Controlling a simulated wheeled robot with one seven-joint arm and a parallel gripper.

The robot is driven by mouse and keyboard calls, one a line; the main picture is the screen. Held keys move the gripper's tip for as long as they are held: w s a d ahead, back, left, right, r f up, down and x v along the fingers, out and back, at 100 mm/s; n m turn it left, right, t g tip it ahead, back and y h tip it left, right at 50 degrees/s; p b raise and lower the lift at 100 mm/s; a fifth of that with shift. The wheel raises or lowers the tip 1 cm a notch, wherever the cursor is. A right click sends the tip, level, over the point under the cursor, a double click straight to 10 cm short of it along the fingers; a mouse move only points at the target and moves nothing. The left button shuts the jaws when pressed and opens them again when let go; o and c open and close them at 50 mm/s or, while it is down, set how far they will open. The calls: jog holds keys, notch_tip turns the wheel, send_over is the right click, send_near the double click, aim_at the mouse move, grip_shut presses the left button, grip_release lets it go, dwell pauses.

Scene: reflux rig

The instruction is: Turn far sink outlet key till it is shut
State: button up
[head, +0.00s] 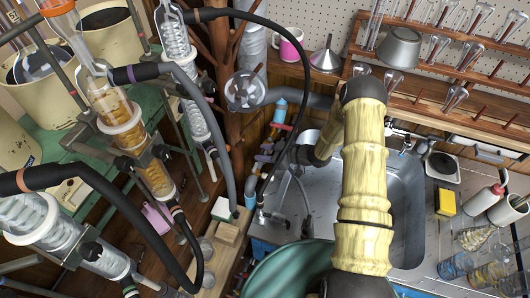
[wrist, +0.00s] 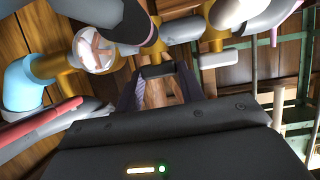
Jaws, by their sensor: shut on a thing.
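In the wrist view my gripper (wrist: 157,84) has its two dark fingers on either side of a small dark key (wrist: 158,71). The key sits on a brass outlet (wrist: 155,50), and the fingers are closed on it. Its exact angle is hard to tell, as the fingers and my gripper body cover part of it. A second brass outlet with a pale grey key (wrist: 218,57) is to the right, apart from my gripper. In the head view my arm reaches over the sink (head: 405,205) to the row of outlets at its left; my fingertips are not clear there.
In the wrist view a light blue fitting (wrist: 27,85) and a red hose (wrist: 40,120) lie left of my gripper. In the head view a black hose (head: 292,125) loops close by. Glass condensers (head: 130,125) stand left, and a green bin (head: 285,272) is in front.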

jog(key=o, duration=0.7)
jog(key=b+v, duration=0.2)
jog(key=v, duration=1.5)
jog(key=shift+d+r, duration=0.1)
jog(key=shift+r, duration=0.15)
